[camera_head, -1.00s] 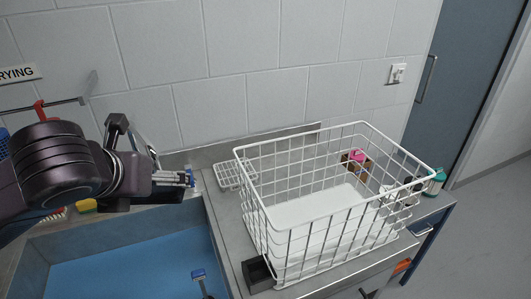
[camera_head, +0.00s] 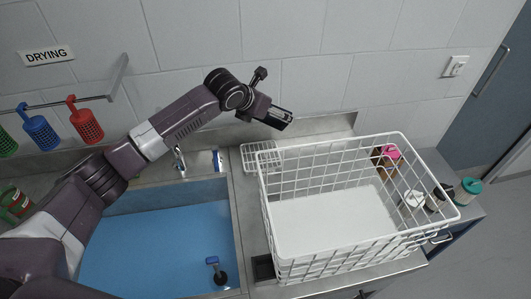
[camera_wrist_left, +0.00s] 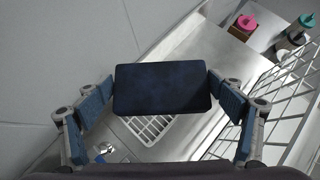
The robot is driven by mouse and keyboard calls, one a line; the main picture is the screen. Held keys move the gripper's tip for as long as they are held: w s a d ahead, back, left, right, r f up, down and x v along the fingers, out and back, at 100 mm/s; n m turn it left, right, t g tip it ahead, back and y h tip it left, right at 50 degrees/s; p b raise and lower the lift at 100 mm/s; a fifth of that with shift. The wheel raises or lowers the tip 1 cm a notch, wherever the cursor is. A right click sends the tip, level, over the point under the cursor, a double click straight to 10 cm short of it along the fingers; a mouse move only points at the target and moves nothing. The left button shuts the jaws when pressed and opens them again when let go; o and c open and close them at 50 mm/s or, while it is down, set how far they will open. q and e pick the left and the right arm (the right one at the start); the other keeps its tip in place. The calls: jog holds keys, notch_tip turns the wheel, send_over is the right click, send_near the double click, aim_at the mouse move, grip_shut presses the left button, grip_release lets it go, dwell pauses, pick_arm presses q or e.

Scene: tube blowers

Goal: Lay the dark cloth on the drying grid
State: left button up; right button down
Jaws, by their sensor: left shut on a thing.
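The dark cloth (camera_wrist_left: 162,88) shows in the left wrist view as a flat, dark navy rectangle held between both fingers. My left gripper (camera_head: 281,117) is shut on it, in front of the tiled wall. The drying grid (camera_head: 262,156) is a small white wire rack on the metal counter between the sink and the big basket. In the wrist view the grid (camera_wrist_left: 152,128) shows below and partly behind the cloth, which hides part of it. The cloth appears held above the grid, apart from it. My right gripper is not in view.
A large white wire basket (camera_head: 283,226) stands just right of the grid. A blue sink (camera_head: 160,245) lies to the left. Cups (camera_head: 86,122) hang from a rail. Bottles and jars (camera_head: 467,190) stand behind the basket's right side.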

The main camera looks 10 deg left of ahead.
pick_arm(q)
notch_tip(320, 180, down, 6)
jog(key=b, duration=0.4)
jog(key=shift+r, duration=0.25)
notch_tip(320, 180, down, 9)
jog(key=b, duration=0.8)
notch_tip(320, 180, down, 4)
jog(key=b, duration=0.4)
jog(key=shift+s+f+b, duration=0.1)
jog(key=shift+f+b, duration=0.1)
jog(key=shift+b, duration=0.15)
jog(key=shift+f, duration=0.2)
jog(key=shift+r, duration=0.1)
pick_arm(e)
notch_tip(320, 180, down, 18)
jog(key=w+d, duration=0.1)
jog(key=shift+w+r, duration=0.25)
